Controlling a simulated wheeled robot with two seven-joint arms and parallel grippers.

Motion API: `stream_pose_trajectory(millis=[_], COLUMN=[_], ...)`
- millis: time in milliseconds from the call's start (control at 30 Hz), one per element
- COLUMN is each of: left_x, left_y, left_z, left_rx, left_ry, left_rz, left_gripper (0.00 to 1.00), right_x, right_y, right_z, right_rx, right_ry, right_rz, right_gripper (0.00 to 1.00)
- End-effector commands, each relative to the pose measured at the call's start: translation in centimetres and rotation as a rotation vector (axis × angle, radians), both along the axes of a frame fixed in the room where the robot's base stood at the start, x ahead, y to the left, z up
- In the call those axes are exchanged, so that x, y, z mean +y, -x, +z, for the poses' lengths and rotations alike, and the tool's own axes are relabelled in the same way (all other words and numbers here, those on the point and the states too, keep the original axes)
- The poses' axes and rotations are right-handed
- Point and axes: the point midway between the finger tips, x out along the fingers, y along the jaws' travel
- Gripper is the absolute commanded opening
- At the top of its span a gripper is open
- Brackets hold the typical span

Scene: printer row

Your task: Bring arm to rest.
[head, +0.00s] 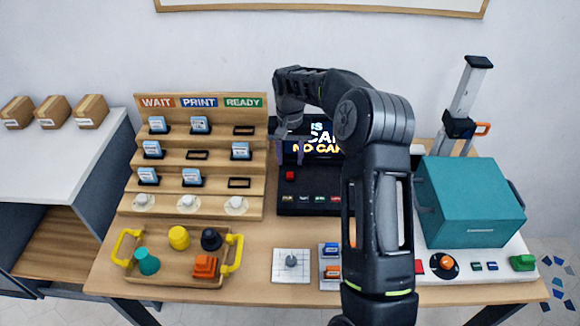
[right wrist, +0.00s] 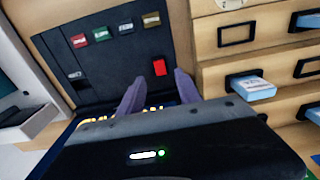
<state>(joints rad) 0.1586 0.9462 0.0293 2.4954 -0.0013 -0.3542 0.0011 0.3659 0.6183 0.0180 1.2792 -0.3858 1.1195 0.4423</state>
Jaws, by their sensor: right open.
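My right arm rises from the bottom of the head view and bends over to the left at its elbow. My right gripper (head: 289,158) points down over the black console (head: 308,206), in front of the left part of its lit screen (head: 327,148). In the right wrist view the two purple fingers (right wrist: 158,85) stand apart with nothing between them. The console's red button (right wrist: 160,67) shows just beyond the fingertips. Contact with the console cannot be told. My left gripper is not in view.
A stepped wooden rack (head: 222,205) with blue-white cards stands left of the gripper. A tray (head: 165,277) with yellow handles holds several coloured pieces. A teal box machine (head: 470,200) stands right of my arm. Part of the desk (head: 255,240) between rack and console is bare.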

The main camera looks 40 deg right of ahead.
Motion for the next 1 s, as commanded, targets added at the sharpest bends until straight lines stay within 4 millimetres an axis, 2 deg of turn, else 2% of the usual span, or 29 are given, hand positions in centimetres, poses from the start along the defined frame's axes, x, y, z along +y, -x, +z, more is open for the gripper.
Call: stream_pose_trajectory(millis=[100,200,767,867,1000], left_x=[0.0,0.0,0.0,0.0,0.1], left_y=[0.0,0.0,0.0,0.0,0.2], left_z=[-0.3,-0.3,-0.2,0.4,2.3], left_rx=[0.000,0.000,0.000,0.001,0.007], left_ry=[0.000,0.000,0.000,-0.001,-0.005], left_rz=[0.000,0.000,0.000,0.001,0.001], left_gripper=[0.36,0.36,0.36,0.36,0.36], right_x=[-0.1,0.0,0.0,0.0,0.0], right_y=[0.0,0.0,0.0,0.0,0.0], right_z=[1.5,2.2,2.4,3.0,5.1], right_rx=[-0.002,0.000,0.000,-0.001,-0.001], right_ry=[0.002,0.001,0.000,0.001,0.001], right_rz=[0.000,0.000,0.000,0.000,0.000], right_gripper=[0.41,0.41,0.41,0.41,0.41])
